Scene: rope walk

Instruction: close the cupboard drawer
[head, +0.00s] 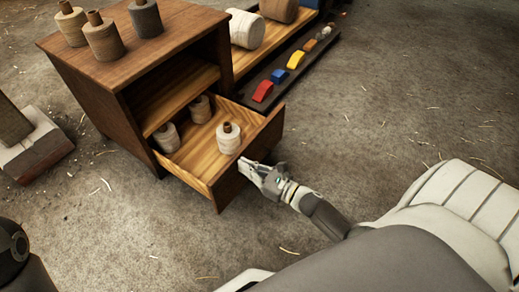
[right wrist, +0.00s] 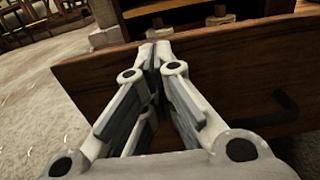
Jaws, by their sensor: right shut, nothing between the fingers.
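The brown wooden cupboard (head: 125,80) stands at the upper left with an open compartment above its drawer. The drawer (head: 205,160) is pulled out, and three pale spools stand inside, one of them (head: 228,140) near the front. My right gripper (head: 245,163) is shut and empty, with its fingertips at the outer face of the drawer front (head: 268,138). In the right wrist view the closed fingertips (right wrist: 154,50) overlap the drawer front (right wrist: 225,70); whether they touch it I cannot tell. A dark handle (right wrist: 287,103) shows on that front. My left gripper is not in view.
Several spools (head: 103,38) stand on the cupboard top. Behind it are a wooden shelf (head: 262,48) with large rolls and a dark rail with coloured blocks (head: 263,91). A block-like base (head: 38,148) lies at left. The floor (head: 400,100) at right is clear.

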